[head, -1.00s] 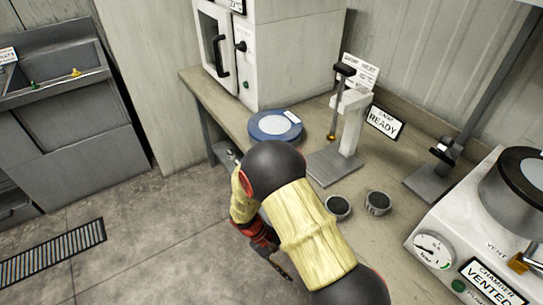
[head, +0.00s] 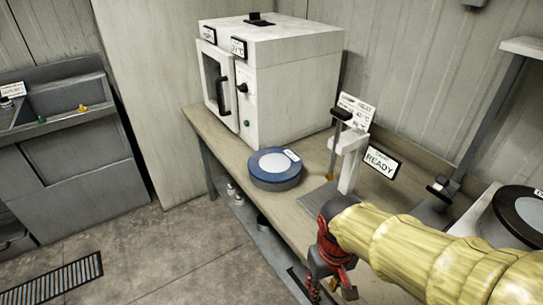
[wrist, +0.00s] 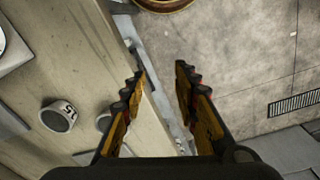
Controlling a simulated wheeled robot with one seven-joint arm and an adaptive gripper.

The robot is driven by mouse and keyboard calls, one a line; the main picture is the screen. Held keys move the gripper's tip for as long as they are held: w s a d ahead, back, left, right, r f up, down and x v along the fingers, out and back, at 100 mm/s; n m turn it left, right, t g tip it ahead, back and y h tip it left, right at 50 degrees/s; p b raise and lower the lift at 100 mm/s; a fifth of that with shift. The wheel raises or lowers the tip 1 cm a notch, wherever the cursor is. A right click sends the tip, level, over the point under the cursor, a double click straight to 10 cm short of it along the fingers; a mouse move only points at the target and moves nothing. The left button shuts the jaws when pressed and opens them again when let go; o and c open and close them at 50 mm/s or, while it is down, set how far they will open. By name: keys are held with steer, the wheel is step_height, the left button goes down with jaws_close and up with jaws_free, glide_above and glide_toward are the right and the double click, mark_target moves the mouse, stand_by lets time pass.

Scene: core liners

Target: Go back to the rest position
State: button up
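My gripper (wrist: 160,82) is open in the wrist view, with nothing between its two fingers. It points down over the bench's front edge and the floor. In the head view my gripper (head: 328,288) hangs at the bottom, in front of the bench (head: 308,200), and its fingertips are partly cut off by the frame. My arm in its yellow sleeve reaches in from the lower right and hides part of the bench top.
A white oven (head: 290,80) and a blue round dish (head: 274,168) stand on the bench. A cup (wrist: 59,115) shows in the wrist view.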

steer(key=s+d+r+m+t+p, duration=0.1)
steer(key=s+d+r+t, duration=0.1)
steer(key=r, duration=0.5)
steer(key=s+d+r+m+t, duration=0.1)
steer(key=s+d+r+t, duration=0.1)
steer(key=r, duration=0.5)
steer(key=shift+d+r+m+t+p, duration=0.25)
steer(key=shift+d+m+t+p, duration=0.25)
steer(key=shift+d, duration=0.75)
steer(key=shift+s, duration=0.1)
